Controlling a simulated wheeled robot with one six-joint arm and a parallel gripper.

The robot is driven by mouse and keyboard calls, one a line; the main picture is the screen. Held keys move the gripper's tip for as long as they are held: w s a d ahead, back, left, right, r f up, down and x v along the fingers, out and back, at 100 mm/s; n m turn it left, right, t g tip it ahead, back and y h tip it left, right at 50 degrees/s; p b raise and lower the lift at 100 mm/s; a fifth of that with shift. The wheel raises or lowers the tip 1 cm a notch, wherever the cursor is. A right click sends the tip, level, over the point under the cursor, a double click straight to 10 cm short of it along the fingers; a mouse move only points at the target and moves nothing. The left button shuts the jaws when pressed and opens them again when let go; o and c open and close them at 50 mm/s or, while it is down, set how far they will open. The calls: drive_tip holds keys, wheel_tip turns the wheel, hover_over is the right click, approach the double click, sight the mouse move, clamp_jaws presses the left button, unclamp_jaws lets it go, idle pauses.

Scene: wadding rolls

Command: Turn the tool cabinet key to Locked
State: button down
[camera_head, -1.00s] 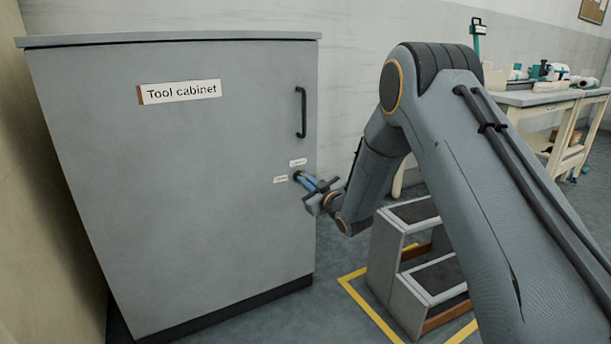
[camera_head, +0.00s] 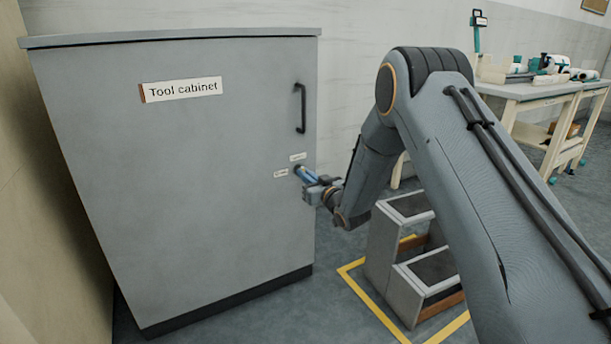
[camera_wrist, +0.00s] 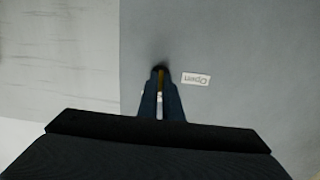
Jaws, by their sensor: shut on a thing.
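The grey tool cabinet (camera_head: 170,220) stands at the left, its door shut, with a "Tool cabinet" sign (camera_head: 180,91). My gripper (camera_head: 301,171) is at the lock on the door's right side. In the wrist view my gripper (camera_wrist: 160,85) is shut on a brass-coloured key (camera_wrist: 161,77), seen as a thin strip between the fingers. An "Open" label (camera_wrist: 196,79) lies beside the lock and shows left of it in the head view (camera_head: 280,174). Another label (camera_head: 298,156) sits above the lock, its text too small to read. The fingers hide most of the lock.
A black door handle (camera_head: 300,108) is above the lock. A step stool (camera_head: 384,265) stands right of the cabinet, inside yellow floor tape (camera_head: 370,308). A workbench (camera_head: 535,92) with rolls is at the back right.

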drive_tip(key=c, duration=1.9)
unclamp_jaws()
drive_tip(key=shift+c, duration=0.2)
drive_tip(key=shift+s+d, duration=0.1)
drive_tip(key=p+v, duration=0.2)
drive_tip(key=v, duration=0.5)
drive_tip(key=shift+s+d, duration=0.15)
drive_tip(key=shift+s, duration=0.1)
